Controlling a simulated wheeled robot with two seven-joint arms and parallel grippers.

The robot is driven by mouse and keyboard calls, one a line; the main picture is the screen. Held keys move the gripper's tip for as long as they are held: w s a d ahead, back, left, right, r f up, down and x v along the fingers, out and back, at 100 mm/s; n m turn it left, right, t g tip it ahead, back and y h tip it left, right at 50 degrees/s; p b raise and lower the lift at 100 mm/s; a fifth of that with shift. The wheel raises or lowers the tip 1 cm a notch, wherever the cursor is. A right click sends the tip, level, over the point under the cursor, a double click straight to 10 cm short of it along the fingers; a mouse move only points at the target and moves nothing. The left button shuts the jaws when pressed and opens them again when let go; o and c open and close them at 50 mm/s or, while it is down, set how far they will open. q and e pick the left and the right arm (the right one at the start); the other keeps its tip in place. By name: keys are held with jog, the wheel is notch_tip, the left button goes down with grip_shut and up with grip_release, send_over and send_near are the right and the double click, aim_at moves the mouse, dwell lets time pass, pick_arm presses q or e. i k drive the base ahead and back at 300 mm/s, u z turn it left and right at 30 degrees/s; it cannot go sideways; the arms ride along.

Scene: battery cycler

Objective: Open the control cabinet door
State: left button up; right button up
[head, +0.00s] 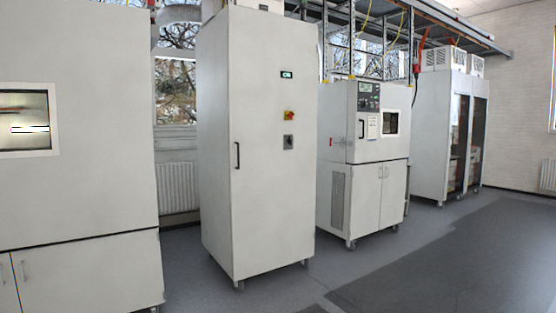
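A tall white control cabinet (258,200) stands upright on castors in the middle-left of the head view. Its front door appears shut. A dark vertical bar handle (237,155) sits on the door's left side. Near the right edge of the front are a small green-lit display (287,74), a red and yellow switch (289,115) and a dark grey knob or lock (288,141). Neither of my grippers shows in the head view.
A large white chamber with a window (100,190) stands at the left. A smaller test chamber (375,155) and a tall cabinet with dark doors (450,140) stand to the right. A radiator (177,187) is behind. Grey floor (400,270) is open in front.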

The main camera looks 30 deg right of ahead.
aim_at(273, 188)
jog(key=z, duration=0.35)
jog(key=i, duration=0.6)
jog(key=z, duration=1.15)
jog(key=i, duration=1.9)
jog(key=u, duration=0.45)
jog(key=i, duration=1.4)
jog(key=u, duration=1.15)
